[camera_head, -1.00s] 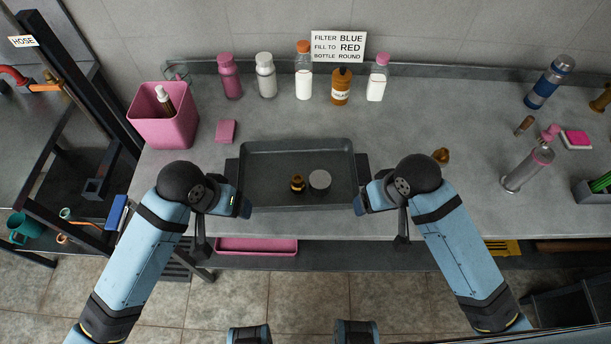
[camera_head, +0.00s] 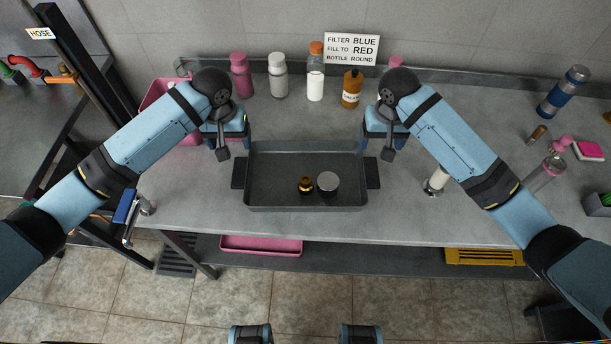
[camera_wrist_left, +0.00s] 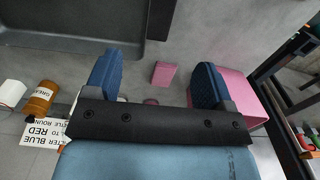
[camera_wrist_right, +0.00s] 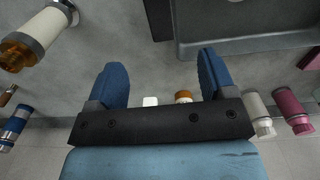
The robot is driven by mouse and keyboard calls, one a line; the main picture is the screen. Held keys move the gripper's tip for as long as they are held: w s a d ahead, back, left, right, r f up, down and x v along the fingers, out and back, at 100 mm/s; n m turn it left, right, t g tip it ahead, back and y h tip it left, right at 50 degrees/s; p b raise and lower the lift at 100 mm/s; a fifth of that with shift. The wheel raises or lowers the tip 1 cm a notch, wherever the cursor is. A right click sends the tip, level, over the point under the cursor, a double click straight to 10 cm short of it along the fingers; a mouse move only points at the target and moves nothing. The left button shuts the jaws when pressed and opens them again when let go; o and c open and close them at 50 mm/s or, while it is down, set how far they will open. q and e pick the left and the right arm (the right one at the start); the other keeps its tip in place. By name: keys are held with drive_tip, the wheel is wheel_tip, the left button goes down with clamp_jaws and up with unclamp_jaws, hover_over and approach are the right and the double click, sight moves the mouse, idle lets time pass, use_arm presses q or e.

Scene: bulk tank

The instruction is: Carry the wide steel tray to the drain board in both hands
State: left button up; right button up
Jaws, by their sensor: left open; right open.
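The wide steel tray (camera_head: 260,160) lies flat on the grey counter, with a black handle at each end. A small brass piece (camera_head: 305,186) and a grey-white round lid-like thing (camera_head: 327,183) sit in it. My left gripper (camera_head: 226,140) is open and empty, behind the left handle (camera_head: 238,173); that handle is beyond the fingers in the left wrist view (camera_wrist_left: 160,18). My right gripper (camera_head: 385,142) is open and empty, behind the right handle (camera_head: 372,172), also beyond the fingers in the right wrist view (camera_wrist_right: 158,18). I cannot pick out the drain board.
Several bottles stand along the back wall, including an amber one (camera_head: 351,90). A pink tub (camera_head: 160,95) is behind my left arm. A white cylinder (camera_head: 436,180) stands right of the tray, by my right arm.

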sight(240, 171)
use_arm(q)
wheel_tip(240, 171, down, 14)
drive_tip(key=shift+r, duration=0.1)
use_arm(e)
wheel_tip(240, 171, down, 14)
drive_tip(key=shift+r, duration=0.1)
use_arm(q)
drive_tip(key=c, duration=1.3)
use_arm(e)
drive_tip(key=c, duration=1.3)
use_arm(q)
drive_tip(key=shift+r, duration=0.1)
